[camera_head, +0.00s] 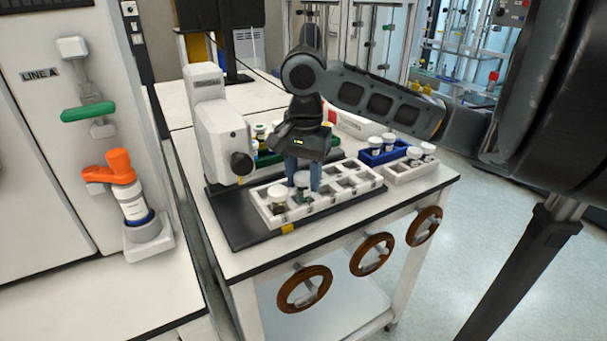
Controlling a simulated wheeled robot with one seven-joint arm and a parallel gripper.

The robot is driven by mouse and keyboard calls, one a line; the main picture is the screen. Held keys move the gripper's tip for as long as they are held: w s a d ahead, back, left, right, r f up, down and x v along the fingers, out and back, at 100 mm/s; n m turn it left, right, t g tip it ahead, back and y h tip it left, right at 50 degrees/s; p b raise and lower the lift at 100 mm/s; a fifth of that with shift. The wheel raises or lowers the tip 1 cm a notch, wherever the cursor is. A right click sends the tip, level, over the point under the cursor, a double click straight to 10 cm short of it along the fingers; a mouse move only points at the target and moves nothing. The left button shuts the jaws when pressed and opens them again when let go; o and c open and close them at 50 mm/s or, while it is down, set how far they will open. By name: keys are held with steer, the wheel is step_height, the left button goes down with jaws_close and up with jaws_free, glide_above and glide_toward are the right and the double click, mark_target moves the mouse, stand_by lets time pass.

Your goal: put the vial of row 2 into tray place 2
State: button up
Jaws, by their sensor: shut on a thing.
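My gripper (302,178) points down over the white tray (348,204) on the bench. Its blue-grey fingers are shut on a white-capped vial (302,182), which is upright at the tray's front row of places, second from the left. I cannot tell whether the vial's bottom touches the tray floor. Another white-capped vial (277,197) stands in the leftmost front place, just left of the held one. The other tray places that show look empty. Part of the tray's back row is hidden behind my gripper.
A white instrument with a dark knob (241,164) stands close left of my gripper. A green rack (268,158) is behind. A blue rack (378,157) and a white rack (405,172), both with capped vials, stand right. Brown handwheels (305,289) are below the bench edge.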

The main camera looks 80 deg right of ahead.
steer(key=shift+f+b, duration=0.35)
steer(key=shift+f, duration=0.4)
steer(key=o, duration=1.1)
steer(key=shift+r, duration=0.1)
step_height(320, 180, up, 8)
steer(key=shift+f+p, duration=0.15)
steer(key=shift+p, duration=0.5)
